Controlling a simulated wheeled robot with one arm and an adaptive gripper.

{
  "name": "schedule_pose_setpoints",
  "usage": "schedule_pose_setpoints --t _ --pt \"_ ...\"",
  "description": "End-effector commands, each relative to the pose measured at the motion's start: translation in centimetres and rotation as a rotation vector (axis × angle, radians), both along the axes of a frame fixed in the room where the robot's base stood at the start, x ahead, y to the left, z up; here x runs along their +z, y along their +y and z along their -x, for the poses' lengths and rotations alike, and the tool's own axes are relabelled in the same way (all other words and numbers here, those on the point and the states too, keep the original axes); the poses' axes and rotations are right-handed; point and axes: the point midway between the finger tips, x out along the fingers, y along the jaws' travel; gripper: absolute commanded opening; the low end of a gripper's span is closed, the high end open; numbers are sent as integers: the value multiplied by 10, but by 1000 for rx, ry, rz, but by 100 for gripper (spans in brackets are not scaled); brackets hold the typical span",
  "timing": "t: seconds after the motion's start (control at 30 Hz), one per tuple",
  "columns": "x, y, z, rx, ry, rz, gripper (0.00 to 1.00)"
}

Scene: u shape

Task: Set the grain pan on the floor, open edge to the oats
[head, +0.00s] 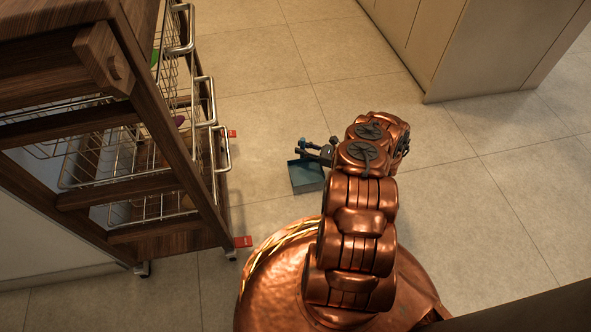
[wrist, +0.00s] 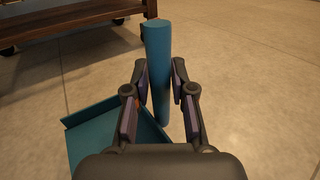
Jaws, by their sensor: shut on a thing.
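The grain pan (head: 305,176) is a teal dustpan-like pan with a tray and an upright handle. In the head view it is low, close to the floor, left of my arm. My gripper (head: 322,152) is at its handle. In the wrist view my gripper (wrist: 160,88) is shut on the round teal handle (wrist: 157,45), and the pan's tray (wrist: 110,130) shows at lower left, partly hidden by my gripper. I cannot tell whether the tray touches the floor. I cannot make out any oats in either view.
A dark wooden trolley (head: 160,120) with wire baskets stands at the left, with red-marked casters. A beige cabinet (head: 470,45) stands at the upper right. The tiled floor (head: 270,110) between them is clear.

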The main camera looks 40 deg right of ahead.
Motion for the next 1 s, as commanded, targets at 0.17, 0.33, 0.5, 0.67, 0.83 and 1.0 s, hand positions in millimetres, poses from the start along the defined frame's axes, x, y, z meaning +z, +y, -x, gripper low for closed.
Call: schedule_pose_setpoints --t 0.17,0.33,0.5,0.67,0.83,1.0 --pt "-2 19 12 -3 -2 -2 0" --pt "-5 39 24 -3 2 -2 0" --pt "-7 53 32 -3 1 -3 0" --pt "-6 57 34 -2 -1 -1 0" --pt "-20 61 36 -1 -1 -1 0" --pt "-41 61 36 -1 0 -2 0"
